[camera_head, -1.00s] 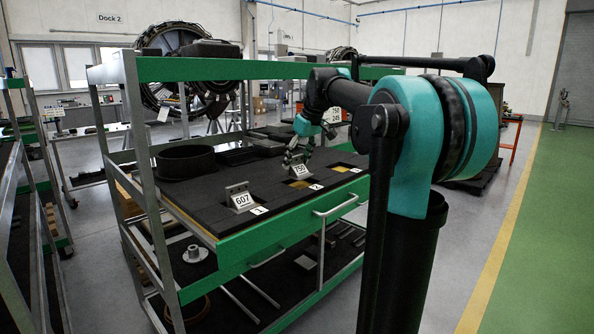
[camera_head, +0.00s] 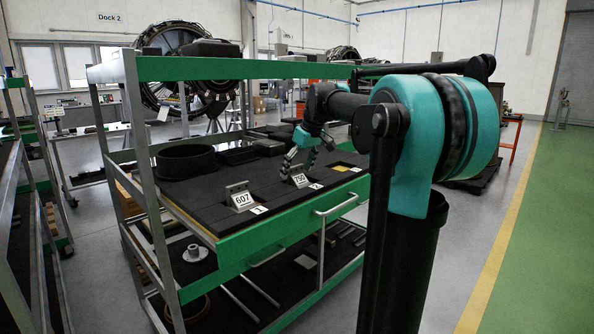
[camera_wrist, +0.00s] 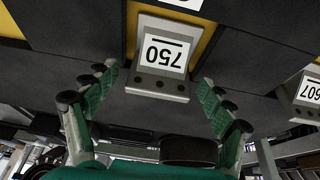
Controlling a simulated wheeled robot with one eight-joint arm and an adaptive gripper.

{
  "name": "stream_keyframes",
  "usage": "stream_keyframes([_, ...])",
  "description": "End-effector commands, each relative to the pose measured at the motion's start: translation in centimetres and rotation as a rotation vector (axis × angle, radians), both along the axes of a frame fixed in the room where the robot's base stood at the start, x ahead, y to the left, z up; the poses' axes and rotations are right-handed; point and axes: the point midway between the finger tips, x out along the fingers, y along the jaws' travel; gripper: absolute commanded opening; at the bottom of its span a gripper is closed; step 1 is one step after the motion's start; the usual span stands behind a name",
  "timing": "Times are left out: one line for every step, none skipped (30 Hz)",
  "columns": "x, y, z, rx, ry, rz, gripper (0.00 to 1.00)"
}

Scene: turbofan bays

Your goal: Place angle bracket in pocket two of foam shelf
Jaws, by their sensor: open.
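The grey angle bracket labelled 750 (camera_head: 300,180) sits in the middle pocket of the black foam shelf (camera_head: 193,192), beside the label 2 (camera_head: 316,186). In the wrist view the bracket (camera_wrist: 160,84) stands with its label facing the camera and yellow pocket floor showing beside it. My gripper (camera_head: 301,162) is open above this pocket. In the wrist view my gripper (camera_wrist: 158,83) has one finger on each side of the bracket, with a gap on both sides.
A similar bracket labelled 607 (camera_head: 241,197) stands in the left pocket. The right pocket (camera_head: 342,168) is empty and shows yellow. A black ring (camera_head: 185,161) and dark trays (camera_head: 237,155) lie behind on the foam. The green cart rail (camera_head: 270,238) runs along the front.

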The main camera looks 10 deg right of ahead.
Motion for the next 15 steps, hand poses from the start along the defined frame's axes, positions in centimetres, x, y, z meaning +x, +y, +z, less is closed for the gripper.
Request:
stream_keyframes([0.0,0.0,0.0,0.0,0.0,0.0,0.82])
stream_keyframes([0.0,0.0,0.0,0.0,0.0,0.0,0.82])
stream_keyframes([0.0,0.0,0.1,0.0,0.0,0.0,0.82])
stream_keyframes([0.0,0.0,0.2,0.0,0.0,0.0,0.82])
stream_keyframes([0.0,0.0,0.4,0.0,0.0,0.0,0.82])
stream_keyframes([-0.1,-0.1,0.7,0.0,0.0,0.0,0.82])
stream_keyframes([-0.3,-0.2,1.0,0.0,0.0,-0.001,0.82])
stream_keyframes([-0.4,-0.3,1.3,0.0,0.0,-0.001,0.82])
stream_keyframes([-0.6,-0.4,1.9,0.0,0.0,-0.001,0.82])
stream_keyframes([-0.8,-0.5,2.4,0.0,0.0,-0.001,0.82])
stream_keyframes([-1.0,-0.7,2.9,0.0,0.0,-0.001,0.82])
stream_keyframes([-1.2,-0.9,3.7,0.0,0.0,-0.001,0.82])
stream_keyframes([-1.4,-1.0,4.3,0.001,0.0,-0.002,0.82])
stream_keyframes([-1.6,-1.1,4.9,0.001,0.0,-0.002,0.82])
stream_keyframes([-1.8,-1.3,5.7,0.001,0.0,-0.002,0.82])
